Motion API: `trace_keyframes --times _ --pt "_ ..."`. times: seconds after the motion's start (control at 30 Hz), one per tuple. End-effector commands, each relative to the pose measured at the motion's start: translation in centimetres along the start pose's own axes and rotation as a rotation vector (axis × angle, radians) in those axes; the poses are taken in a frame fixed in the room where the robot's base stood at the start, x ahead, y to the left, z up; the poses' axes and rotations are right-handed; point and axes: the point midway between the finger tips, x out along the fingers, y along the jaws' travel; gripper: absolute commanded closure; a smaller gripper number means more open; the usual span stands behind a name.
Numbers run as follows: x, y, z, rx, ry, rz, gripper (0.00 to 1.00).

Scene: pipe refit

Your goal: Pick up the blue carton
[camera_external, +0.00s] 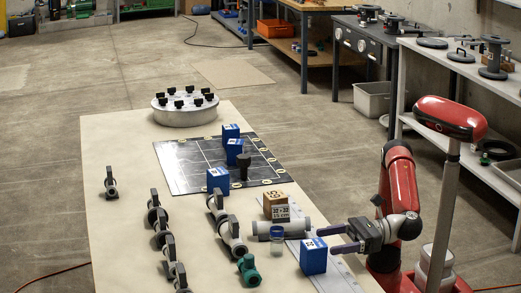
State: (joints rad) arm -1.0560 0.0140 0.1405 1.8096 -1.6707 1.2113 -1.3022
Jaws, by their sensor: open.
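A blue carton (313,259) with a white label stands upright near the front right of the long table (130,262). My gripper (325,240) is open and points left, with its two dark fingers apart. The nearer fingertip is right beside the carton's upper right side, and the farther one is behind the carton's top. I cannot tell whether either touches it.
A brown box (275,203), a grey pipe (296,226) and a clear blue-rimmed cup (277,240) are close to my gripper. A green valve (248,269) and several grey pipe fittings (233,236) stand to the left. A round metal flange (185,112) is at the back.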

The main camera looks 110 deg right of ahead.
Motion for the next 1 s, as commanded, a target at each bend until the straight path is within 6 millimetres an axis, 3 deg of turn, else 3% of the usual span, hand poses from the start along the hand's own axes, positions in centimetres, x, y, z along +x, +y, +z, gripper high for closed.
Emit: trace_keyframes --times 0.33,0.63,1.0 --pt "4.8 0.0 -0.4 0.002 0.000 -0.003 0.27" --pt "5.3 0.0 -0.4 0.002 0.001 -0.001 0.27" --pt "5.3 0.0 -0.4 0.002 0.001 -0.002 0.74"
